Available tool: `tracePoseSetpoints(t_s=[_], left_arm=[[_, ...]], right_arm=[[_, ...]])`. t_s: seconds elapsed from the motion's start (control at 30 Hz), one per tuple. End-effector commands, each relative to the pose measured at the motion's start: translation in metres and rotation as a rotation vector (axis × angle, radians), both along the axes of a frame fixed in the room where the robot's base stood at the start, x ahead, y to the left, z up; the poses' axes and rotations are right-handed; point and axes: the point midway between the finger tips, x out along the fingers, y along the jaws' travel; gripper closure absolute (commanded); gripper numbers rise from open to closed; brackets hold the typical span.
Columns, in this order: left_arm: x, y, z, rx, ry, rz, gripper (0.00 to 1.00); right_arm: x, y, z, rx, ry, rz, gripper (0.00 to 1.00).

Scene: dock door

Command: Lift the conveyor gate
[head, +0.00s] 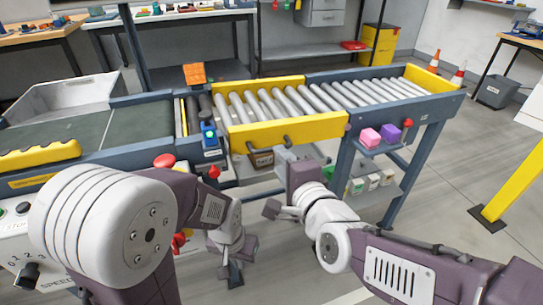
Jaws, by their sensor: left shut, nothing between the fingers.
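The conveyor gate (288,131) is the roller section with yellow side rails in the middle of the head view. It lies flat between the belt conveyor (88,121) on the left and the fixed roller conveyor (395,115) on the right. My right gripper (272,210) is below and in front of the gate's near rail, apart from the handle. Its fingers are partly hidden by its wrist.
A yellow post (517,180) stands far right. Floor between is clear.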

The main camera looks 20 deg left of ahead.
Motion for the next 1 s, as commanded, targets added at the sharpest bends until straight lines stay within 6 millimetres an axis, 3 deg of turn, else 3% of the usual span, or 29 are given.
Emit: tracePoseSetpoints(t_s=[0.03,0.3,0.67,0.7,0.8,0.83,1.0], left_arm=[[0.0,0.0,-0.009,0.0,0.0,0.0,1.0],[0.0,0.0,-0.024,0.0,0.001,0.0,1.0],[0.0,0.0,-0.025,0.0,0.001,0.0,1.0],[0.0,0.0,-0.025,0.0,0.001,0.0,1.0],[0.0,0.0,-0.025,0.0,0.001,0.0,1.0],[0.0,0.0,-0.025,0.0,0.001,0.0,1.0],[0.0,0.0,-0.025,0.0,0.001,0.0,1.0]], right_arm=[[0.009,0.005,-0.009,-0.003,0.002,-0.002,0.66],[0.051,0.034,-0.017,-0.002,0.001,-0.001,0.66],[0.062,0.041,-0.017,-0.001,0.002,-0.001,0.66],[0.062,0.041,-0.017,-0.001,0.002,-0.001,0.68],[0.061,0.041,-0.017,-0.001,0.002,-0.001,0.96],[0.061,0.041,-0.017,-0.001,0.002,-0.001,1.0],[0.061,0.041,-0.017,-0.001,0.002,-0.001,1.0]])
